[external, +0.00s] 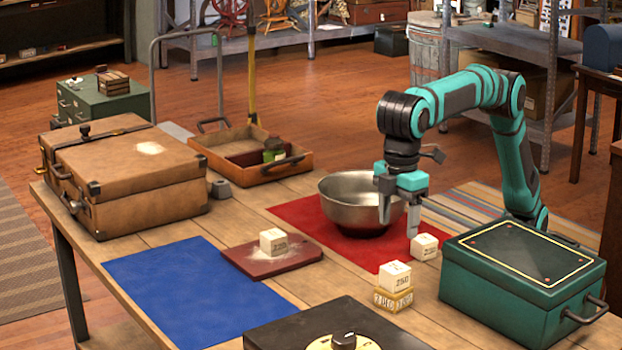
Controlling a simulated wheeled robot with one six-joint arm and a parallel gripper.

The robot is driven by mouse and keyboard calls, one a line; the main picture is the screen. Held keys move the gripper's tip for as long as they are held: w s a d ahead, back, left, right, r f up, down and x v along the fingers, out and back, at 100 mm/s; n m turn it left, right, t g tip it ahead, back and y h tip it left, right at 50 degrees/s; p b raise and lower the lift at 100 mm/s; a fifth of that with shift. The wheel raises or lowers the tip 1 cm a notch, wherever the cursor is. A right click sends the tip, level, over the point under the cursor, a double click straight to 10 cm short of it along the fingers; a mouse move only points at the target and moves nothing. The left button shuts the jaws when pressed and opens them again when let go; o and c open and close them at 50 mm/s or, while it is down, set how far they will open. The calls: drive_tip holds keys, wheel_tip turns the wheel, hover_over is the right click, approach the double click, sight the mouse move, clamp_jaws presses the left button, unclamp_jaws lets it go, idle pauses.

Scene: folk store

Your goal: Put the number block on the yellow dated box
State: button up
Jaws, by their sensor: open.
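A small yellow box with dark printed figures (392,300) stands on the table at the front right. A cream block with dark printing (395,275) rests on top of it. A second cream block (424,247) sits at the right edge of the red mat, and a third (273,241) sits on a dark red board. The printing is too small to read, so I cannot tell which is the number block. My gripper (399,217) is open and empty, pointing down beside the bowl. One fingertip is close to the second block; I cannot tell if they touch.
A metal bowl (362,200) stands on the red mat (300,211) just left of my gripper. A green case (522,275) is at the right, a black box (300,325) at the front. A brown suitcase (125,175) and wooden tray (262,168) are behind the clear blue mat (190,290).

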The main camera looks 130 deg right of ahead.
drive_tip(key=s+d+r+t+y, duration=0.1)
drive_tip(key=s+d+r+t, duration=0.3)
drive_tip(key=s+d+r, duration=0.55)
drive_tip(key=s+d+r+t, duration=0.5)
drive_tip(key=s+d+r, duration=0.2)
drive_tip(key=s+d, duration=0.45)
drive_tip(key=s+d+f+t, duration=0.1)
drive_tip(key=s+d+t, duration=0.1)
drive_tip(key=s, duration=0.8)
drive_tip(key=s+d+f+t, duration=0.2)
drive_tip(key=s+d+t, duration=0.1)
drive_tip(key=s, duration=0.7)
drive_tip(key=s+d+f+t+h, duration=0.1)
drive_tip(key=s+d+t, duration=0.2)
drive_tip(key=s, duration=0.8)
drive_tip(key=shift+f, duration=0.35)
